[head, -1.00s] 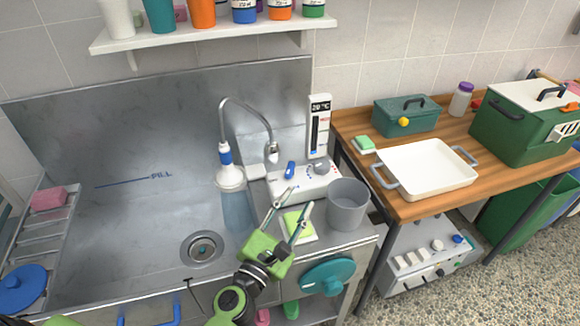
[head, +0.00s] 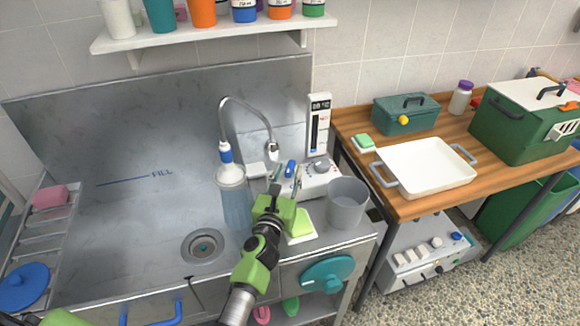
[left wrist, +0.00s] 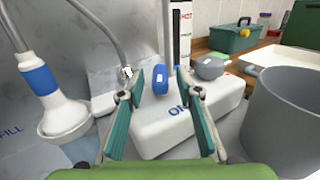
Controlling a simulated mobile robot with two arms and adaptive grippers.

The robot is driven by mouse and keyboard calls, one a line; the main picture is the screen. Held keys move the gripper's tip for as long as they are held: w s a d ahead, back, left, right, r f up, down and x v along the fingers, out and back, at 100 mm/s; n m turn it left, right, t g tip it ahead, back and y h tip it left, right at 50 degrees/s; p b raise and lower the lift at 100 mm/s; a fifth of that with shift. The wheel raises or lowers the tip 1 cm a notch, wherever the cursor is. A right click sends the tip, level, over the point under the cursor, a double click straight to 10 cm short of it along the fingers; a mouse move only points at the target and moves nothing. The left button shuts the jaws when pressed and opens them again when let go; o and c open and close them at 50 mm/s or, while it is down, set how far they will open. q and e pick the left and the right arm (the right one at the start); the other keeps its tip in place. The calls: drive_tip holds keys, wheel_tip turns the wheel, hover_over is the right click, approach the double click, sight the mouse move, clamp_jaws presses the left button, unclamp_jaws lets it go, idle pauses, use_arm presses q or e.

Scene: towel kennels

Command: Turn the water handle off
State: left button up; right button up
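The blue water handle (head: 290,169) stands upright on the white control box (head: 322,184) behind the sink's right side. In the left wrist view the handle (left wrist: 160,80) shows beyond and between my open fingers, with blue "ON" lettering partly hidden on the box front. My left gripper (head: 286,182) is open and empty in front of the handle; its two teal-padded fingers (left wrist: 163,95) point at the box. I cannot tell whether they touch anything. The white spray head (head: 230,176) hangs over the sink, with a bluish column of water (head: 236,208) below it. My right gripper is not in view.
A grey knob (head: 319,164) sits right of the handle, below a tall display panel (head: 319,125). A grey cup (head: 347,203) stands close on the gripper's right, and a green sponge (head: 299,224) lies beside the gripper. The faucet (head: 250,106) arches behind on the left.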

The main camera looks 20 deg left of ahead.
use_arm(q)
drive_tip(key=shift+w+a, duration=0.1)
drive_tip(key=shift+w, duration=1.35)
clamp_jaws()
